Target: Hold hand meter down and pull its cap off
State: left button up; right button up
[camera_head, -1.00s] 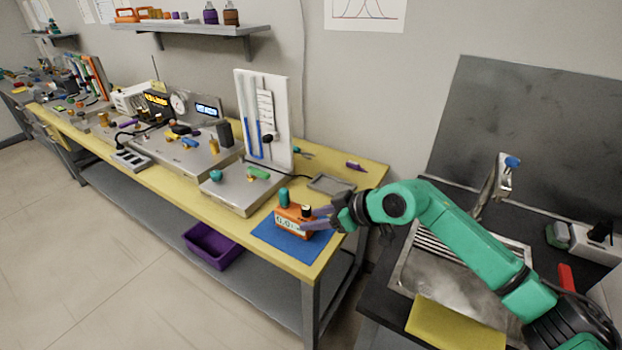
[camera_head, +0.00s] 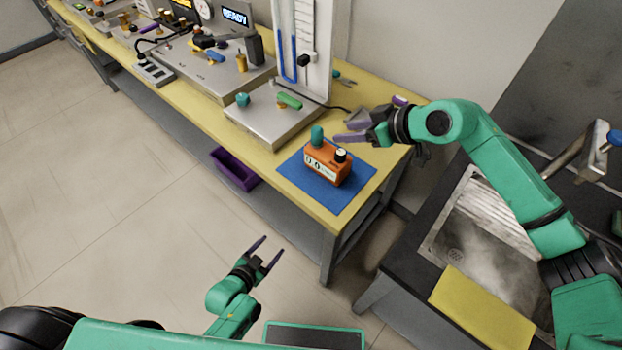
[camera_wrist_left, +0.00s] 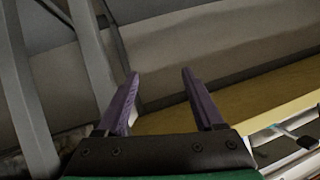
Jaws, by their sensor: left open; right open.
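The orange hand meter (camera_head: 325,165) stands upright on a blue mat (camera_head: 300,180) near the front edge of the yellow bench. It has a small display on its front, a teal cap (camera_head: 317,135) on its left top and a black knob with a pale top (camera_head: 341,156) on its right top. My right gripper (camera_head: 344,132) is open, just behind and above the meter, apart from it. My left gripper (camera_head: 268,248) is open and empty, low in front of the bench. It also shows in the left wrist view (camera_wrist_left: 160,95), with nothing between its fingers.
A grey device with a tall white panel (camera_head: 318,50) stands left of the mat. A purple bin (camera_head: 235,170) sits on the shelf below. A sink (camera_head: 475,235) and yellow cloth (camera_head: 482,308) are at right.

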pick_arm(q)
jog(key=w+d+r+m+t+h, duration=0.1)
jog(key=w+d+r+t+h, duration=0.15)
jog(key=r, duration=0.85)
jog(key=w+d+r+m+t+h, duration=0.1)
jog(key=w+d+r+t, duration=0.25)
jog(key=r, duration=0.85)
jog(key=n+g+h, duration=0.2)
jog(key=h, duration=0.1)
send_near(344, 151)
jog(key=shift+s+a+f+y, duration=0.2)
jog(key=shift+s+a, duration=0.2)
jog(key=shift+a, duration=0.15)
jog(key=shift+s+a+f+y, duration=0.15)
jog(key=shift+s+a, duration=0.2)
jog(key=shift+a, duration=0.25)
jog(key=shift+w+d+r+h, duration=0.1)
jog(key=shift+w+d+h, duration=0.1)
jog(key=shift+d+h, duration=0.2)
jog(key=x, duration=1.4)
jog(key=shift+d+f, duration=0.15)
jog(key=shift+f, duration=0.1)
grip_shut()
